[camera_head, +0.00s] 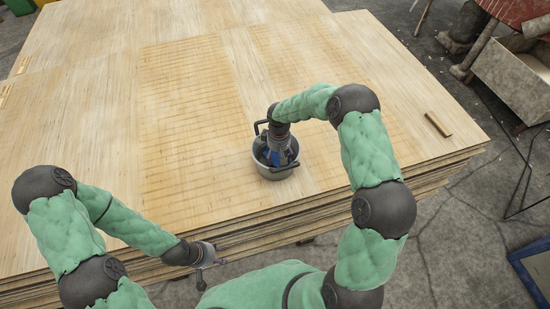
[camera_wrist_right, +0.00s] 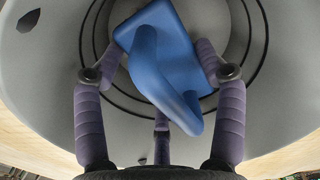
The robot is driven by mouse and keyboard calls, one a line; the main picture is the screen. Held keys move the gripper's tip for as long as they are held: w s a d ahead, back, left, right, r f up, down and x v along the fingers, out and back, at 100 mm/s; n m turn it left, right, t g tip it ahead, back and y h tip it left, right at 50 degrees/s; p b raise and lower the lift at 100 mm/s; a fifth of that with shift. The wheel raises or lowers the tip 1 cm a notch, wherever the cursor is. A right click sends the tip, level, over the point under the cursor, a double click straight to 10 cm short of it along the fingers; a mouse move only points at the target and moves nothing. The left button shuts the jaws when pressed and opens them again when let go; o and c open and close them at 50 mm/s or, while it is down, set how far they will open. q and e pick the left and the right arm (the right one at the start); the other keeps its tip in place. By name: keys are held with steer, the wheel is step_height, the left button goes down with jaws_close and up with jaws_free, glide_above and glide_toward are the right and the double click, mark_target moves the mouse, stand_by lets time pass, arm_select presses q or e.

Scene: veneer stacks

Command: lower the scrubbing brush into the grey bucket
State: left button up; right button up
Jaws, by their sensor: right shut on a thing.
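The grey bucket (camera_head: 277,174) stands on the wooden sheets near their front edge, its dark handle to one side. My right gripper (camera_wrist_right: 160,66) reaches down into the bucket from above, shut on the blue scrubbing brush (camera_wrist_right: 165,62). In the head view a little of the blue brush (camera_head: 273,157) shows inside the rim; my wrist hides much of it. The wrist view shows the brush inside the bucket walls (camera_wrist_right: 50,75), over the ringed floor. I cannot tell if it touches the bottom. My left gripper (camera_head: 212,272) is open and empty, off the front edge of the stack.
The stack of veneer sheets (camera_head: 185,110) has wide clear room around the bucket. A small wooden block (camera_head: 438,124) lies at the right. Beyond the stack, a grey bin (camera_head: 515,80) and red machinery (camera_head: 518,10) stand on the concrete floor.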

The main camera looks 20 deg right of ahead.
steer(key=o, duration=1.3)
step_height(320, 180, up, 12)
